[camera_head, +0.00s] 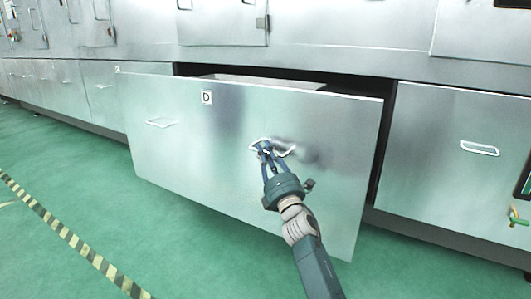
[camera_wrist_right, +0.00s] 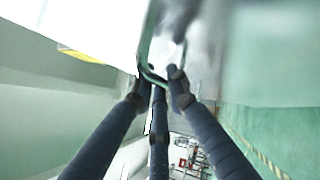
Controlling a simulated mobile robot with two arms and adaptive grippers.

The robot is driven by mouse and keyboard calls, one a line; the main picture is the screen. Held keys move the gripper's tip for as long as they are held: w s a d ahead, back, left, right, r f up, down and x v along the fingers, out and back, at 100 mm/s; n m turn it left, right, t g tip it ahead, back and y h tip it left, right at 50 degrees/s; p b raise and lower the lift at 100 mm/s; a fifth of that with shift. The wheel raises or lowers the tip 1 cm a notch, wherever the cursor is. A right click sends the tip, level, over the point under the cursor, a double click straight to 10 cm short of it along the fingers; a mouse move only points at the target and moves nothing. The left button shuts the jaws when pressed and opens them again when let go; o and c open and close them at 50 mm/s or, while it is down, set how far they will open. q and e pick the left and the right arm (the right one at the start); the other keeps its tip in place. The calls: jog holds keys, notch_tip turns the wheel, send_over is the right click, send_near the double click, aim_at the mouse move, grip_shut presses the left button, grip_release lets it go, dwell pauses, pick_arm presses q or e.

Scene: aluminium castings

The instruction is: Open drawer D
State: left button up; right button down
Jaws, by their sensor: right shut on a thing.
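Drawer D (camera_head: 190,130) is a wide metal drawer front with a small "D" label, standing out from the cabinet row. A dark gap shows above it and at its right side, and part of its inside shows over the top edge. It has two handles, a left one (camera_head: 160,123) and a right one (camera_head: 285,148). My right gripper (camera_head: 264,147) is shut on the right handle at its left part. In the right wrist view the fingers (camera_wrist_right: 160,80) close around the handle bar (camera_wrist_right: 150,74). My left gripper is not in view.
A closed drawer with a handle (camera_head: 480,148) is to the right, and more closed fronts (camera_head: 100,88) run to the left. Green floor (camera_head: 70,200) lies clear in front, with a yellow-black striped line (camera_head: 75,243) at the left.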

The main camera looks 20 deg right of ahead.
jog(key=shift+d, duration=0.1)
jog(key=c, duration=1.7)
grip_release()
jog(key=shift+o, duration=0.2)
jog(key=shift+s, duration=0.1)
jog(key=v, duration=1.2)
